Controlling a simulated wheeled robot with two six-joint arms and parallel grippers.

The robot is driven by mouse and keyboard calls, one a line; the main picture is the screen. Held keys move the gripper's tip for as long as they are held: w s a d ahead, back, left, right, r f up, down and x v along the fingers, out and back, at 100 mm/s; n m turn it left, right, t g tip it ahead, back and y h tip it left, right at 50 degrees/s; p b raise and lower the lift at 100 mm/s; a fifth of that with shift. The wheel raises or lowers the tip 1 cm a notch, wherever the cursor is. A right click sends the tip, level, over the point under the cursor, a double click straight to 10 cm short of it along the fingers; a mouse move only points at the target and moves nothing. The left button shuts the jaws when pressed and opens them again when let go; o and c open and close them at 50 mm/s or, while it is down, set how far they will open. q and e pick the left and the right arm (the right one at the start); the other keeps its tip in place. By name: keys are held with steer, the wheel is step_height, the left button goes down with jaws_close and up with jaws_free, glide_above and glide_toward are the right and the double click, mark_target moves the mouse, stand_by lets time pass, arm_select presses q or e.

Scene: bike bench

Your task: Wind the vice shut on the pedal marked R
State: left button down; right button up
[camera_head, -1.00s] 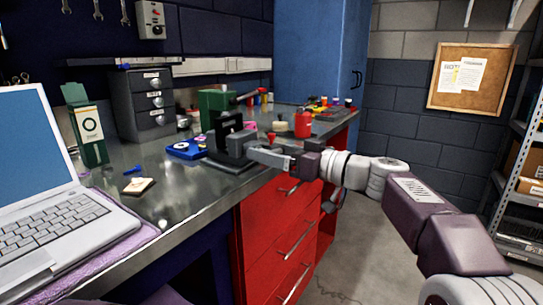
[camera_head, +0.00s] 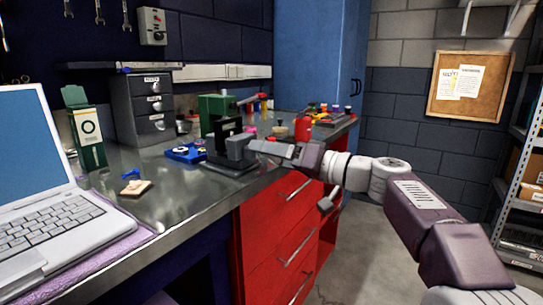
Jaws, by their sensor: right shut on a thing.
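The black vice (camera_head: 222,154) stands near the front edge of the steel bench, with an upright frame and a flat base. My right gripper (camera_head: 258,146) reaches in from the right at the vice's right-hand end. Its grey fingers are shut on what appears to be the vice handle, which the fingers mostly hide. A dark grey block (camera_head: 238,146) shows between the upright and the fingers. I cannot make out the pedal or any R mark, or tell how far apart the jaws are. My left gripper is not in view.
A blue tray (camera_head: 185,153) with small parts lies left of the vice. Behind are a green box-like thing (camera_head: 212,104) and a dark drawer unit (camera_head: 140,110). A red container (camera_head: 302,129) stands to the right. A laptop (camera_head: 40,190) fills the near left bench.

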steer(key=o, duration=1.4)
steer(key=shift+c, duration=0.2)
steer(key=v, duration=0.9)
steer(key=shift+p, duration=0.4)
steer(key=shift+c, duration=0.4)
